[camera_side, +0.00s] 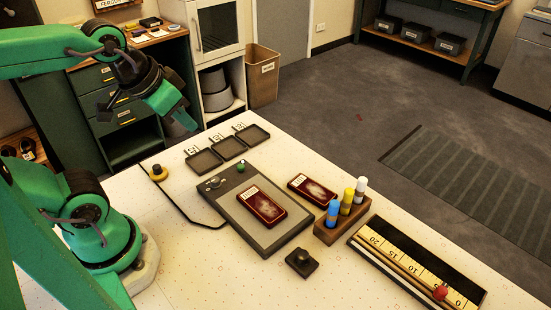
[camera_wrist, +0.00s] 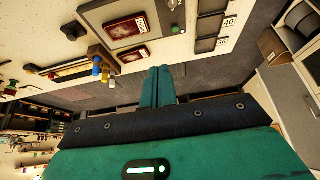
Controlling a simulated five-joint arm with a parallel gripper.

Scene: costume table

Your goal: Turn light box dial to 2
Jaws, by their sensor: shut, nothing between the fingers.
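The light box (camera_side: 277,235) is a flat dark panel on the white table, with a dark red card (camera_side: 262,206) lying on it.
Several dark trays (camera_side: 229,147) with number cards lie beyond the box. A yellow button (camera_side: 158,173), a second red card (camera_side: 311,189), a wooden bottle rack (camera_side: 343,222), a black knobbed block (camera_side: 302,262) and a ruler tray (camera_side: 418,268) surround it.

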